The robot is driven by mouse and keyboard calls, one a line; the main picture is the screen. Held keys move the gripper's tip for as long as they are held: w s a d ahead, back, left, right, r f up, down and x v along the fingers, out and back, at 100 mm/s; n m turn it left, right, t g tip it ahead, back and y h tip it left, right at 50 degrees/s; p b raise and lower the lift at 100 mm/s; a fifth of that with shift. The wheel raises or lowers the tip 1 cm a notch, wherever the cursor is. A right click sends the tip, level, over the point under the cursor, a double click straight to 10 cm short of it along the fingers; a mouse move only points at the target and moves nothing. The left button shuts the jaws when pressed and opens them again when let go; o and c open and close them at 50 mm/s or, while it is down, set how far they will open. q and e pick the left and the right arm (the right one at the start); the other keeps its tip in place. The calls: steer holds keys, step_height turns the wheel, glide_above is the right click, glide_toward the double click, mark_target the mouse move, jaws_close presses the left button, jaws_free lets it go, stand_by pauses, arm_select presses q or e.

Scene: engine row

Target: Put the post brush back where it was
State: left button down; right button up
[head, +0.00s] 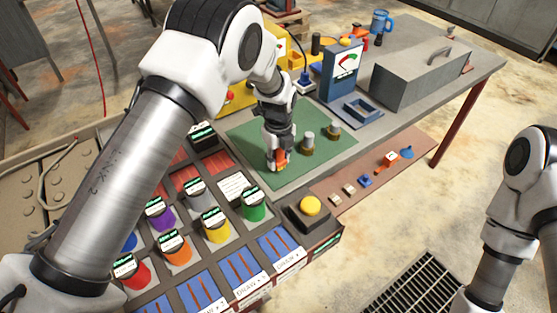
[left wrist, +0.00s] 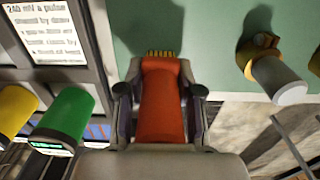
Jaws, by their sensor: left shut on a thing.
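I cannot tell whether the bristles touch the mat. Two grey posts with brass-coloured bases stand to the right on the mat, the nearer one (head: 308,141) and the farther one (head: 333,130). My right arm shows at the right edge; its gripper is out of view.
A rack of coloured cylinders, including a green one (head: 254,204), lies in front of the mat. A yellow button (head: 310,205) is on a dark box nearby. A blue meter (head: 342,72), an open blue tray (head: 363,110) and a grey toolbox (head: 420,75) stand behind right.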

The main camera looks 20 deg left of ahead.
arm_select(q)
steer(key=shift+f, duration=0.85)
steer(key=c, duration=0.8)
jaws_free()
steer(key=shift+o, duration=0.2)
step_height(320, 180, up, 12)
steer(key=shift+r+b, duration=0.1)
steer(key=shift+b, duration=1.1)
